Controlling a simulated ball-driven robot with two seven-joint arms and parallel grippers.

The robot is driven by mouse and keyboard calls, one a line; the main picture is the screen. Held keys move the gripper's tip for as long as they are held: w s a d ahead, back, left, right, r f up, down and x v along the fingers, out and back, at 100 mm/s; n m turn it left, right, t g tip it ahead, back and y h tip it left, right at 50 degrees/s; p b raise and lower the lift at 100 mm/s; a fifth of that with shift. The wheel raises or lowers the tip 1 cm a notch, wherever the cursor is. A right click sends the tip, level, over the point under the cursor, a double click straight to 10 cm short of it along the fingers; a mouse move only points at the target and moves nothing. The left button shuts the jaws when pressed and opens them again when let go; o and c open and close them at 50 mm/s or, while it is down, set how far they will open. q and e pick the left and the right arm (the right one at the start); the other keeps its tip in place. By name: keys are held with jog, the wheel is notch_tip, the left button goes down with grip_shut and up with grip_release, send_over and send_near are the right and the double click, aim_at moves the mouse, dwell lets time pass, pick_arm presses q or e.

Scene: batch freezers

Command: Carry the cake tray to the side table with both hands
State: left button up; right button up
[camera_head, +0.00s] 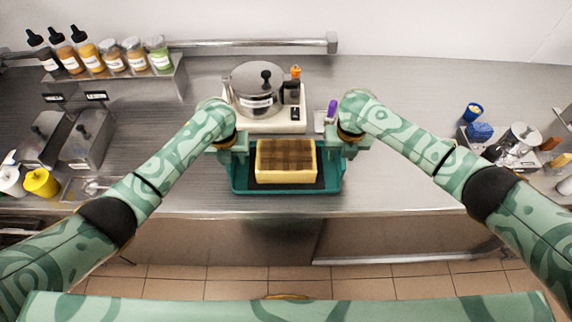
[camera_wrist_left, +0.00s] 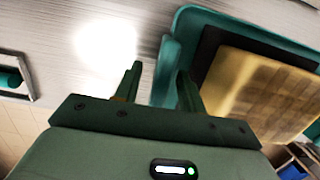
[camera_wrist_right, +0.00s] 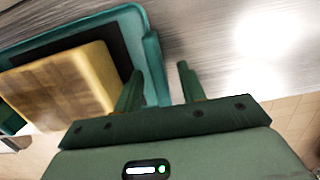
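The teal cake tray (camera_head: 240,188) sits on the steel counter, with a yellow, brown-topped cake (camera_head: 286,177) on a dark sheet inside it. My left gripper (camera_head: 238,155) is at the tray's left side. In the left wrist view its fingers (camera_wrist_left: 160,75) are apart, with the tray's teal edge (camera_wrist_left: 166,60) between them. My right gripper (camera_head: 334,152) is at the tray's right side. In the right wrist view its fingers (camera_wrist_right: 159,70) are apart, the tray's edge (camera_wrist_right: 152,60) between them and a gap beside the outer finger.
A steel pot on a white machine (camera_head: 270,118) stands directly behind the tray. Bottles and jars (camera_head: 100,55) line a shelf at back left, above steel bins (camera_head: 88,140). A container cluster (camera_head: 515,145) stands at right. Counter on both sides of the tray is clear.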

pick_arm(q)
jog(key=shift+f, duration=0.15)
pick_arm(e)
jog(key=shift+f, duration=0.15)
pick_arm(q)
grip_shut()
pick_arm(e)
grip_shut()
pick_arm(q)
jog(key=shift+w, duration=0.1)
